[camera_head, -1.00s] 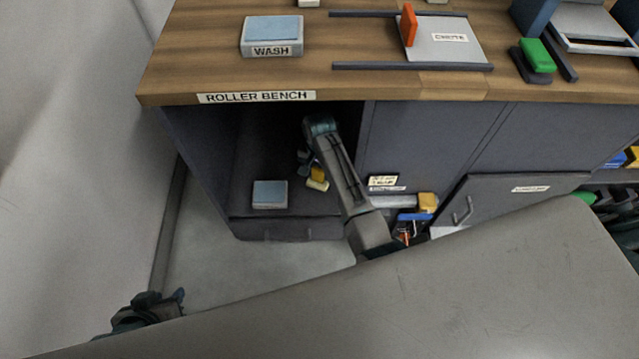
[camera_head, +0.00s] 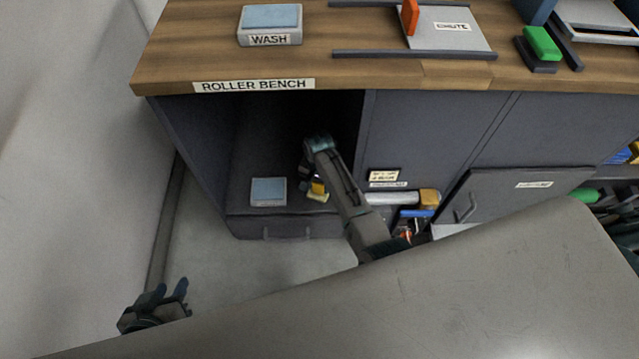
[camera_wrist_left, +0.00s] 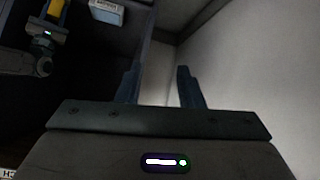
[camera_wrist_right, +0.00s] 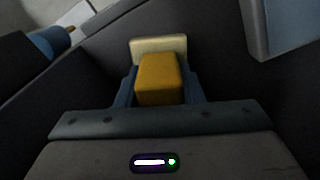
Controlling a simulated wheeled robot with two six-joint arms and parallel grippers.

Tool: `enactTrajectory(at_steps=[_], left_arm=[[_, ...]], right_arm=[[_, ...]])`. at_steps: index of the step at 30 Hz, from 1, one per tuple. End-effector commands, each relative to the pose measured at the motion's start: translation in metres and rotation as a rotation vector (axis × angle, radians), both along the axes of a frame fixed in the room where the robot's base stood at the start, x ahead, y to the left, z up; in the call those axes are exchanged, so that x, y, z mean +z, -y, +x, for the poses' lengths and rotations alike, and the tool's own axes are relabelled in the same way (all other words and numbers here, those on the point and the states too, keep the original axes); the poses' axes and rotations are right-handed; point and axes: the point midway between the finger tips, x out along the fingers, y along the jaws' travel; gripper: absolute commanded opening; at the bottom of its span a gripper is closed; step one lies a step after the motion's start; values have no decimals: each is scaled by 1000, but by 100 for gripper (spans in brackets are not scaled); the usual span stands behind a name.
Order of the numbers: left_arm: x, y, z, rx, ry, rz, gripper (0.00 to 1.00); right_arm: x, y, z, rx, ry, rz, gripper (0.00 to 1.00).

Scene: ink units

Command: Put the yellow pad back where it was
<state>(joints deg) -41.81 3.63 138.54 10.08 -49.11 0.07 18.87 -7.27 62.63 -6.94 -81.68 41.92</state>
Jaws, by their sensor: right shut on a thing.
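The yellow pad has a yellow block handle and a pale cream face. It is in my right gripper in the right wrist view (camera_wrist_right: 157,78), with the cream face (camera_wrist_right: 158,46) at the far end. In the head view the yellow pad (camera_head: 318,189) is small and partly hidden by my right gripper (camera_head: 312,182), inside the open bay of the roller bench. Whether it touches the bay floor I cannot tell. My left gripper (camera_head: 168,297) is open and empty, low at the left outside the bench; its fingers stand apart in the left wrist view (camera_wrist_left: 158,88).
A grey box with a light blue top (camera_head: 268,192) stands in the bay, left of the yellow pad. A similar box labelled WASH (camera_head: 270,22) stands on the bench top (camera_head: 200,50). The bay's walls flank my right arm. A roller (camera_head: 400,198) lies right of that arm.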

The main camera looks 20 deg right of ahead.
Motion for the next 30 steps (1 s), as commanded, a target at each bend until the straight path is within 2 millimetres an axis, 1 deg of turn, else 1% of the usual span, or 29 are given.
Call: enactTrajectory(at_steps=[1, 2, 3, 5, 13, 17, 20, 24, 30], left_arm=[[-1, 0, 0, 0, 2, -2, 34], [0, 0, 0, 0, 2, -2, 34], [0, 0, 0, 0, 2, -2, 34], [0, 0, 0, 0, 2, -2, 34], [0, 0, 0, 0, 1, -1, 34], [2, -1, -1, -1, -12, 6, 34], [7, -3, -1, -11, -50, 30, 34], [12, -8, -5, -22, -119, 66, 34], [18, -15, -12, -29, -204, 110, 34]], right_arm=[[-2, 0, 0, 0, 0, 0, 13], [-2, 0, 0, 0, 0, 0, 38], [-2, 0, 0, 0, 0, 0, 46], [-2, 0, 0, 0, 0, 0, 56], [-1, 0, 0, 0, 0, 0, 56], [9, 0, 0, 0, 1, 0, 56], [27, 0, 1, 0, 3, 0, 56], [58, -1, 1, 0, 4, 0, 56], [97, -1, 0, 0, 2, 1, 56]])
